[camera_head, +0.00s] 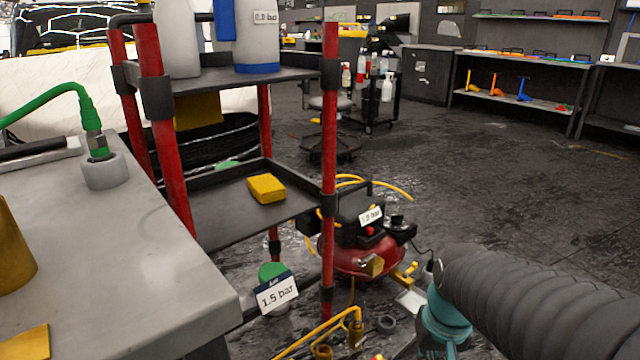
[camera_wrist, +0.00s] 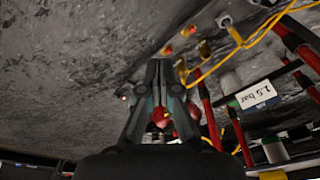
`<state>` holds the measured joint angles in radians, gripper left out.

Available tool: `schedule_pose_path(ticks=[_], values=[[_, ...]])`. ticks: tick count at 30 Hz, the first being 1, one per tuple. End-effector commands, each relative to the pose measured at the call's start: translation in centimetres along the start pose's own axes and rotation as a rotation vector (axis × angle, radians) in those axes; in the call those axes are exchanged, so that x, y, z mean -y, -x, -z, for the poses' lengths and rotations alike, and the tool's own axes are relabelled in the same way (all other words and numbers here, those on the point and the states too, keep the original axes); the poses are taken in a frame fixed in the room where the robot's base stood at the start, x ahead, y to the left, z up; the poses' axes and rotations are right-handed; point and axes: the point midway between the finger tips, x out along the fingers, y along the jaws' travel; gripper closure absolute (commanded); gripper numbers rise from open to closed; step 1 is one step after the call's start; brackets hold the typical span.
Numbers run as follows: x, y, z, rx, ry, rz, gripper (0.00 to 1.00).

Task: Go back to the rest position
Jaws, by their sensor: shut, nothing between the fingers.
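My gripper (camera_wrist: 158,72) shows in the wrist view, its two dark fingers drawn together over the grey floor with nothing between them. In the head view my arm comes in at the lower right, and the gripper itself is out of sight. A red compressor (camera_head: 366,252) with a "1.0 bar" label stands on the floor left of my arm. Part of something red, likely the compressor, shows behind the fingers in the wrist view.
A red-posted cart (camera_head: 329,150) holds bottles and a yellow sponge (camera_head: 266,188). A "1.5 bar" sign (camera_head: 277,293) is low beside it. A grey table (camera_head: 120,250) fills the left. Yellow hoses (camera_head: 322,332) lie near the cart's foot. Open floor (camera_head: 500,190) spreads at the right.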

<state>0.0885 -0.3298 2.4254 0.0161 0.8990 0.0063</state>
Motion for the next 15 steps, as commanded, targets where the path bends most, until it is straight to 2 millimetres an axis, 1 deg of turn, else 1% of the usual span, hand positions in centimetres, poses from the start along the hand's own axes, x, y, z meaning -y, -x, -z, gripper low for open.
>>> schedule_pose_path(ticks=[1, 6, 12, 15], values=[[0.2, 1.6, -0.6, -0.040, 0.015, -0.002, 1.00], [0.8, 5.2, -2.4, -0.158, 0.052, -0.003, 1.00], [1.5, 9.0, -3.5, -0.285, 0.082, 0.008, 1.00], [1.6, 10.2, -3.7, -0.325, 0.091, 0.013, 1.00]])
